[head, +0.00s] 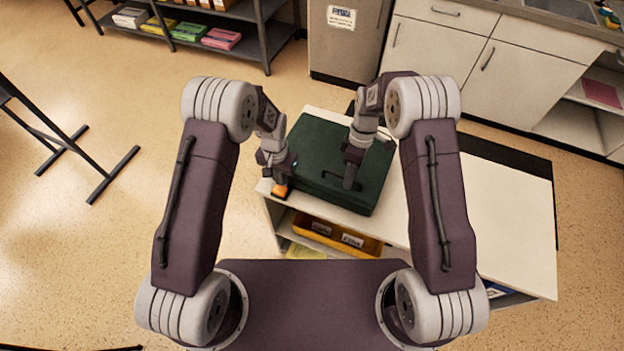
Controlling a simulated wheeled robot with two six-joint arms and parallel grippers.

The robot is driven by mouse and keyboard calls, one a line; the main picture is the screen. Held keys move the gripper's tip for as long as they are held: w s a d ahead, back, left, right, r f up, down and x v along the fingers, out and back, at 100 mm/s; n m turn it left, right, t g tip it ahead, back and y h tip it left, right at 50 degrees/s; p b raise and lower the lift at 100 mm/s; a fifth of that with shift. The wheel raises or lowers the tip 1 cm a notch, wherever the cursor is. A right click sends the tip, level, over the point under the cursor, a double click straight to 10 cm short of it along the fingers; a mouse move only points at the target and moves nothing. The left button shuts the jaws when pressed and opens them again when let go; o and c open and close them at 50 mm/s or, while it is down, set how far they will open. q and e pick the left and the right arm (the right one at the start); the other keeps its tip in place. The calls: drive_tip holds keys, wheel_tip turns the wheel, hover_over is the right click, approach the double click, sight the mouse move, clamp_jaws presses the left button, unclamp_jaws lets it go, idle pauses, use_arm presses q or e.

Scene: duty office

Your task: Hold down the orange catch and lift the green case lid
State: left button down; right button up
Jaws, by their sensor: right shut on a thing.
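The dark green case (312,150) lies on the white table, its lid looking flat and closed. The orange catch (281,191) shows at the table's left front edge, beside the case's left side. My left gripper (279,180) points down right over the catch and seems to touch it. Its fingers are too small and covered to tell open from shut. My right gripper (350,184) is over the front part of the lid, shut on the dark lid handle (330,178). The fingertips partly hide the handle.
The white table (490,220) is bare to the right of the case. A yellow tray (322,230) with labelled items sits on the shelf under the tabletop. Cabinets (520,75) stand behind, and a dark stool or frame (60,140) is at left.

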use_arm(q)
drive_tip(key=shift+f, duration=0.55)
use_arm(e)
drive_tip(key=shift+s+f, duration=0.25)
clamp_jaws()
use_arm(q)
drive_tip(key=shift+w+d+f, duration=0.1)
drive_tip(key=shift+f, duration=0.2)
use_arm(e)
drive_tip(key=shift+w+d, duration=0.15)
drive_tip(key=shift+w, duration=0.05)
use_arm(q)
drive_tip(key=shift+f, duration=0.1)
drive_tip(key=shift+f, duration=0.2)
use_arm(e)
drive_tip(key=shift+w+r, duration=0.1)
drive_tip(key=shift+w, duration=0.05)
